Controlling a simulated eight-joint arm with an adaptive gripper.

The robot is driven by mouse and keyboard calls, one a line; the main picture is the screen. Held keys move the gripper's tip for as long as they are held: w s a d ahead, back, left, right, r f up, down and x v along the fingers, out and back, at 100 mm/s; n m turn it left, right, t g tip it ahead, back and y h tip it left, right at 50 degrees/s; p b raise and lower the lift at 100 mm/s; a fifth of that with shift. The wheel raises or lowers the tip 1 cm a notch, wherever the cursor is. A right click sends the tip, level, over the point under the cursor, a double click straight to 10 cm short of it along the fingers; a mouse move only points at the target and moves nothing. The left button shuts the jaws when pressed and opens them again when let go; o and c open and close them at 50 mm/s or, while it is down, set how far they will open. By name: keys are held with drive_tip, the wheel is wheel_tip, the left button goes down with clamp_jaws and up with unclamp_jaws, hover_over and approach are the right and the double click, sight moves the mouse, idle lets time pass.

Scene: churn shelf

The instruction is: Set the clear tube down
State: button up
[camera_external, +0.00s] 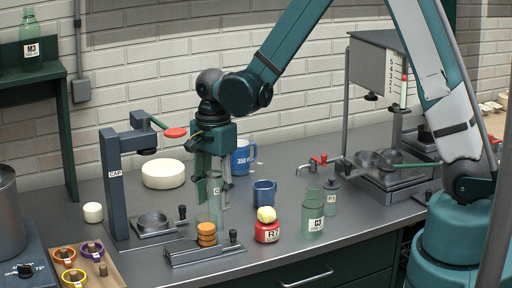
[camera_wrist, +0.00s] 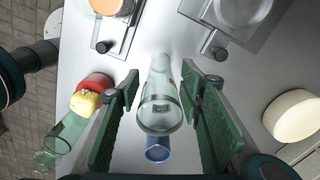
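The clear tube (camera_external: 215,200) is a tall, see-through cylinder with a white label. It is upright behind the low fixture with the orange discs; its foot is partly hidden, and I cannot tell whether it touches the counter. In the wrist view the clear tube (camera_wrist: 160,105) lies between my two green finger pads, with a visible gap on each side. My gripper (camera_external: 213,180) points down around the tube's upper part. Its fingers in the wrist view (camera_wrist: 160,72) are apart and do not appear to touch the tube.
A fixture (camera_external: 205,253) with a stack of orange discs (camera_external: 207,232) stands in front. The capping stand (camera_external: 115,190) is left. A red pot (camera_external: 267,235), green glass (camera_external: 313,215) and small blue mug (camera_external: 264,193) are right. A white round block (camera_external: 163,174) is behind.

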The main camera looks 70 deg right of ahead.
wheel_tip(320, 180, up, 11)
idle(0.7)
idle(0.6)
drive_tip(key=s+a+r+n+t, duration=0.3)
drive_tip(key=s+a+r+n, duration=0.7)
drive_tip(key=r, duration=0.3)
drive_tip(key=s+a+r+n+t, duration=0.1)
drive_tip(key=s+a+n+t, duration=0.1)
drive_tip(key=s+n, duration=0.4)
drive_tip(key=s+a+r+n+t, duration=0.2)
drive_tip(key=s+a+n, duration=0.3)
drive_tip(key=s+n, duration=0.1)
drive_tip(key=shift+s+a, duration=0.2)
drive_tip(key=shift+s, duration=0.65)
drive_tip(key=shift+f, duration=0.15)
wheel_tip(320, 180, down, 9)
drive_tip(key=b, duration=0.9)
drive_tip(key=shift+f+b, duration=0.15)
drive_tip(key=shift+b, duration=0.15)
